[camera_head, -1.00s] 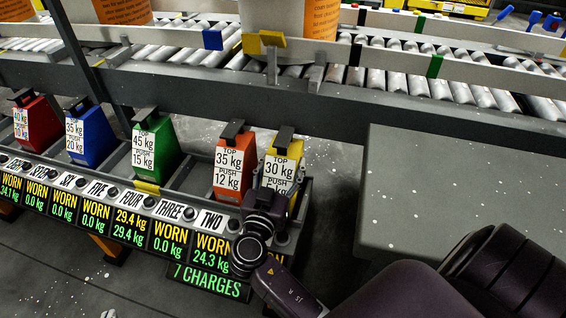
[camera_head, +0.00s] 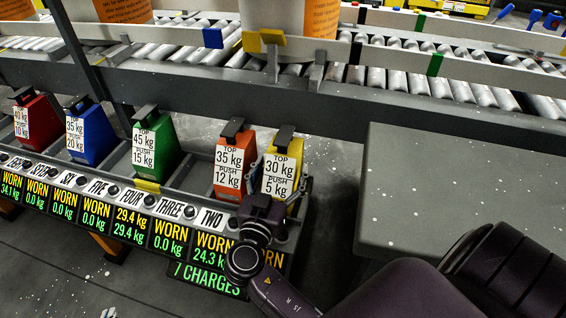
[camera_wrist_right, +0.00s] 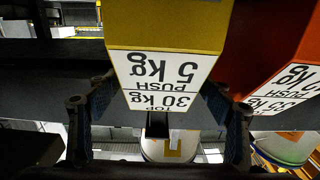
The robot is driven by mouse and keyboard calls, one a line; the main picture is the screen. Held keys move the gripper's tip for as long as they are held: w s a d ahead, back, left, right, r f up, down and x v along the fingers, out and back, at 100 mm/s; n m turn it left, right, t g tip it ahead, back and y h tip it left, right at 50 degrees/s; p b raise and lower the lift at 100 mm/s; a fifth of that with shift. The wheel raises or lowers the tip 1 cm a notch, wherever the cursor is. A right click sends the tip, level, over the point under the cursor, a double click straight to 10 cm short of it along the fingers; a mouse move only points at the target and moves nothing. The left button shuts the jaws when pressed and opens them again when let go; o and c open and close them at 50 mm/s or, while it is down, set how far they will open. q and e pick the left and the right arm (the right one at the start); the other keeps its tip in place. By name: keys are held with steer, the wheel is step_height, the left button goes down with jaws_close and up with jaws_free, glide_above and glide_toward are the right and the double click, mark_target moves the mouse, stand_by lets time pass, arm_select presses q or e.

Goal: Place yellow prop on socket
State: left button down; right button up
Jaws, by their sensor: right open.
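The yellow prop (camera_head: 284,150) has a dark handle on top and a white label reading top 30 kg, push 5 kg. It stands at the right end of the row of coloured props. My right gripper (camera_head: 279,186) is open, with a finger on either side of the prop's lower part. In the right wrist view, the yellow prop (camera_wrist_right: 165,28) is between the open fingers of the right gripper (camera_wrist_right: 158,108), and I cannot tell whether they touch it. My left gripper is not in view. Which socket is meant cannot be told.
The rack (camera_head: 160,203) also holds an orange prop (camera_head: 232,150) close by, then green, blue and red ones. A grey platform (camera_head: 460,195) is at the right. Behind runs a roller conveyor (camera_head: 400,75) with coloured rail blocks and orange-labelled pails (camera_head: 320,15).

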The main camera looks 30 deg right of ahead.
steer(key=v, duration=1)
